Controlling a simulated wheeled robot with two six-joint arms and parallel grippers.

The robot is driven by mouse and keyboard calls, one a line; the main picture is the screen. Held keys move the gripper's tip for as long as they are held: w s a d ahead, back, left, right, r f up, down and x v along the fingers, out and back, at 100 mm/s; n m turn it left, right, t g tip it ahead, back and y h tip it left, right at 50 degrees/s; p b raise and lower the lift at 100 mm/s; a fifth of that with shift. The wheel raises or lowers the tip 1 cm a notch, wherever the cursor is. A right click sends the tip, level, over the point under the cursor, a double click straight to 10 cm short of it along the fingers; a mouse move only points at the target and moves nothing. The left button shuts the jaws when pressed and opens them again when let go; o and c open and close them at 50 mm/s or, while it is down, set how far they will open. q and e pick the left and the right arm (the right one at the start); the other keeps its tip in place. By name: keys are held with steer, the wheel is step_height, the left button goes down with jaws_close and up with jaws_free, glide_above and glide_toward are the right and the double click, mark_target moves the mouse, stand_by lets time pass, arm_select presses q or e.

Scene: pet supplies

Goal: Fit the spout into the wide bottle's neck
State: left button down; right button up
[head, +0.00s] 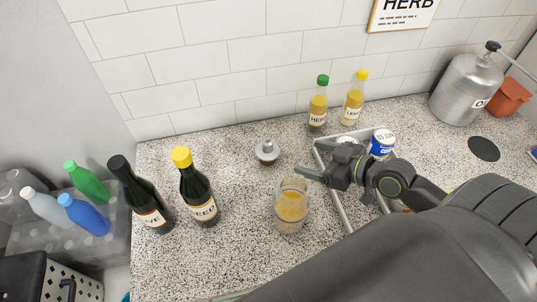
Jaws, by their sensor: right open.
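The wide bottle (291,208) is clear glass with yellow contents and stands upright in the middle of the counter. Its neck looks open, with nothing seen in it. My right gripper (322,160) is open and empty, just right of the bottle's neck and right of the spout. One finger reaches close to the neck; I cannot tell whether they touch. My left gripper is out of view.
A tray (348,217) with a blue-and-white can (381,143) lies partly under my right arm. Two tall dark bottles, yellow-capped (197,188) and black-capped (140,195), stand left. Small green-capped (317,105) and yellow-capped (353,100) bottles stand by the wall. Counter left of the spout is clear.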

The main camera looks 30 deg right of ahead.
mark_target(272, 148)
steer(key=p+x, duration=0.2)
steer(key=x, duration=1)
steer(key=shift+a+p, duration=0.15)
steer(key=shift+p, duration=0.2)
steer(key=shift+p+x, duration=1.05)
steer(key=shift+x, duration=1.15)
steer(key=shift+w+a+f, duration=0.15)
steer(key=shift+w+f, duration=0.1)
steer(key=shift+w, duration=0.15)
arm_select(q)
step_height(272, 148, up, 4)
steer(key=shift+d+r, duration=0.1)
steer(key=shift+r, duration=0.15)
arm_select(e)
steer(key=c, duration=0.8)
steer(key=shift+c, duration=0.2)
